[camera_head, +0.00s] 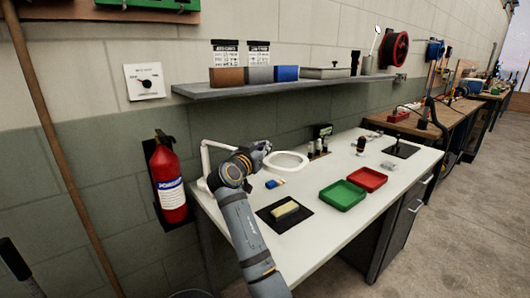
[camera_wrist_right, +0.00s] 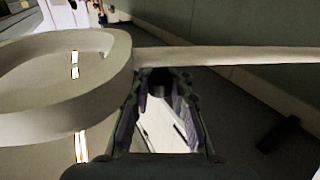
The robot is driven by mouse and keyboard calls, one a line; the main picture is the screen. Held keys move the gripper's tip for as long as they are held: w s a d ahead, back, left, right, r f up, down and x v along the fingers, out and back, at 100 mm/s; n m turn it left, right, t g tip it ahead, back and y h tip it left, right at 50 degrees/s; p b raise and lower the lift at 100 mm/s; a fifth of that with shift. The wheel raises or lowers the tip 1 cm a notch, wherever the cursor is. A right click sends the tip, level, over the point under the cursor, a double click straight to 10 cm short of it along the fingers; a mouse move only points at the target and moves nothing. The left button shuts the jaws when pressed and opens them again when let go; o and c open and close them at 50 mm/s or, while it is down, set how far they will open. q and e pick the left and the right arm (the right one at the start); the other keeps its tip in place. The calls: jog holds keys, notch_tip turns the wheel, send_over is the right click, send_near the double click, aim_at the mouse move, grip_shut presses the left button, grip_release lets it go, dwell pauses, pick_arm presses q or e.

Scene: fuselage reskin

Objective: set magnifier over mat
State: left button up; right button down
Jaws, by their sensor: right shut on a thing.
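The white magnifier has a round ring head (camera_head: 303,158) and a jointed white arm (camera_head: 205,158) standing at the left back of the bench. My right gripper (camera_head: 265,147) is shut on the magnifier just left of its ring, and the ring is above the back of the bench. In the right wrist view, the ring (camera_wrist_right: 120,85) fills the left and its bar crosses at the fingertips (camera_wrist_right: 160,76). A black mat (camera_head: 300,224) lies near the front left of the bench with a pale yellow block (camera_head: 285,209) on it. My left gripper is not in view.
A green tray (camera_head: 342,196) and a red tray (camera_head: 367,179) lie right of the mat. A small blue item (camera_head: 276,183) lies behind it. Another dark mat (camera_head: 402,151) is at the far right. A shelf (camera_head: 285,87) hangs above; a fire extinguisher (camera_head: 168,180) is left.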

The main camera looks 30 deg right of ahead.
jog(key=shift+s+a, duration=0.1)
dwell(0.3)
jog(key=c, duration=1.2)
grip_release()
jog(key=shift+r, duration=0.1)
notch_tip(320, 180, up, 10)
jog(key=shift+f, duration=0.1)
